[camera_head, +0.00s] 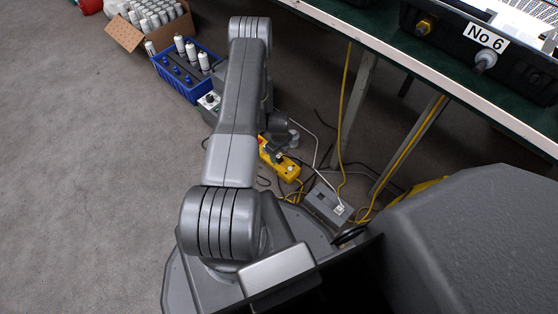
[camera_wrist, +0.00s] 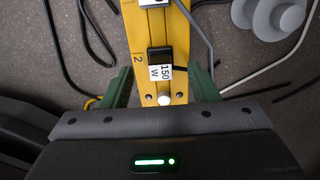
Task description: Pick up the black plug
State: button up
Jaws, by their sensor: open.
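The black plug (camera_wrist: 159,55) sits in the yellow power strip (camera_wrist: 136,35) in the wrist view, near the printed number 2. A white tag reading 150 W (camera_wrist: 160,73) is on its near side. My gripper (camera_wrist: 162,84) is open, with one green finger on each side of the strip and nothing held between them. The plug lies slightly ahead of the fingertips in the picture; its height relative to them is unclear. In the head view the yellow strip (camera_head: 287,171) is on the floor, partly hidden by my arm, and my fingers cannot be made out.
A white plug (camera_wrist: 153,3) is farther up the strip. Loose cables lie on both sides. A grey box (camera_head: 328,204) stands near a table leg, under the green-topped table (camera_head: 385,58). A blue crate (camera_head: 184,83) with bottles is at upper left. Floor at left is clear.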

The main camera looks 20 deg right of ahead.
notch_tip(320, 180, down, 3)
jog(key=shift+r, duration=0.15)
jog(key=shift+c, duration=0.4)
jog(key=c, duration=1)
jog(key=shift+r, duration=0.2)
